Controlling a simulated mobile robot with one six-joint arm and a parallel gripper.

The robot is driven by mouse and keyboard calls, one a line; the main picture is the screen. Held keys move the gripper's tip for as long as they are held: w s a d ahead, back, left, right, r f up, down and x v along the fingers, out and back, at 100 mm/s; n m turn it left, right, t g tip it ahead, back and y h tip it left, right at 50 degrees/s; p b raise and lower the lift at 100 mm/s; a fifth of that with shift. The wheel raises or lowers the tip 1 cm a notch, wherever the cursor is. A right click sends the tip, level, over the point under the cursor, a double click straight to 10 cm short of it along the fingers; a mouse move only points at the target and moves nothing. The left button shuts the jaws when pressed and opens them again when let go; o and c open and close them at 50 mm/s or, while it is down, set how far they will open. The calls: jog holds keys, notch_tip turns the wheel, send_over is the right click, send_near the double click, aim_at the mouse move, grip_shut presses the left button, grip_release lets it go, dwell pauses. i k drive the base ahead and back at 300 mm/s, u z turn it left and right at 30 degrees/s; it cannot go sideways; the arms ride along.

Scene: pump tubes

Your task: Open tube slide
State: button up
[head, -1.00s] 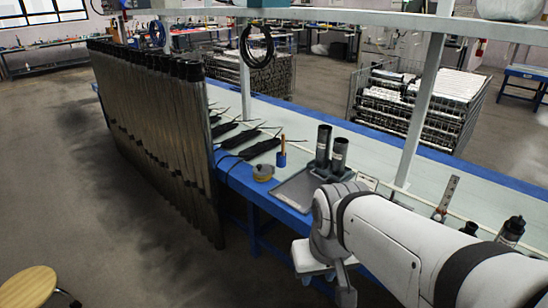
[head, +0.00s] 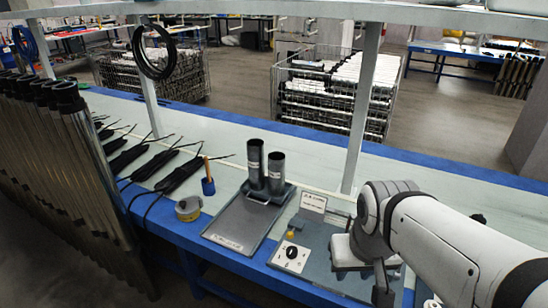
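Long metal tubes with dark caps (head: 68,150) stand upright in a close row at the left, in front of the bench. I cannot make out for certain which part is the tube slide. A grey fixture plate (head: 318,240) with a label sign, a small panel with a black knob (head: 292,252) and an orange button lies on the bench, partly hidden by my arm. My gripper (head: 382,287) hangs below my white wrist, over or in front of the fixture's right side. It shows as a dark edge-on shape, so its opening is not visible.
Two short dark cylinders (head: 265,172) stand upright on a grey tray (head: 243,224). A yellow tape roll (head: 188,208), a blue holder (head: 208,186) and several black cables lie left of it. A shelf post (head: 362,110) rises behind the fixture. The bench behind is mostly clear.

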aim_at(264, 191)
jog(key=u, duration=0.15)
jog(key=i, duration=1.1)
jog(key=u, duration=0.85)
